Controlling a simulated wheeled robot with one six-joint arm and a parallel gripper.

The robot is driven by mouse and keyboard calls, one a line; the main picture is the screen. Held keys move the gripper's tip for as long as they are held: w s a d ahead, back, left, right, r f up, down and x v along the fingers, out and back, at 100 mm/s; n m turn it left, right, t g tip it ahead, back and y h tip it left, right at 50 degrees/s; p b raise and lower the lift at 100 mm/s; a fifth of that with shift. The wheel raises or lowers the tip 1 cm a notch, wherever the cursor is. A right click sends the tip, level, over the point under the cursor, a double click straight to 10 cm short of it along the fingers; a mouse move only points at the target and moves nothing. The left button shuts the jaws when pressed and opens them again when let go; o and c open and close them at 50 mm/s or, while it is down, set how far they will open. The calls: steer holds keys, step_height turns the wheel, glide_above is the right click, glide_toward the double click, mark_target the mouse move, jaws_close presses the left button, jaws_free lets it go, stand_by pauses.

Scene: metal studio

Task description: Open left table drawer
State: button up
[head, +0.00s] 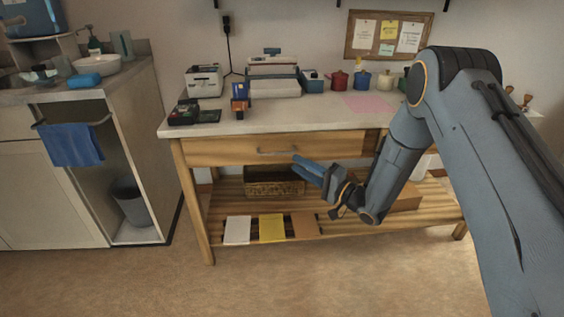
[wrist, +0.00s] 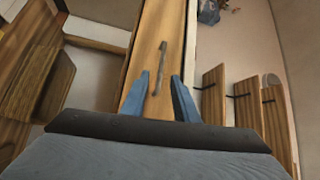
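The left table drawer (head: 222,150) is a wooden front under the pale tabletop and looks shut. Its thin metal bar handle (head: 277,152) is in the middle of the front. My gripper (head: 299,168) is in front of the drawer, a little right of and below the handle in the head view. In the wrist view the two blue fingers of my gripper (wrist: 160,76) are apart with nothing held. The handle (wrist: 159,62) shows ahead, between the fingers in the picture, and lies along the drawer front (wrist: 146,45). I cannot tell whether the fingers touch it.
The table (head: 330,119) carries a printer (head: 204,81), a card terminal (head: 184,113) and several canisters. Its lower shelf (head: 334,223) holds a woven box (head: 262,186). A counter with a blue towel (head: 74,146) stands left. My arm hides the table's right part. The floor in front is clear.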

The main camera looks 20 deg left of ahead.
mark_target(281, 156)
steer(key=x, duration=0.8)
steer(key=shift+s, duration=0.35)
jaws_close()
stand_by(1.1)
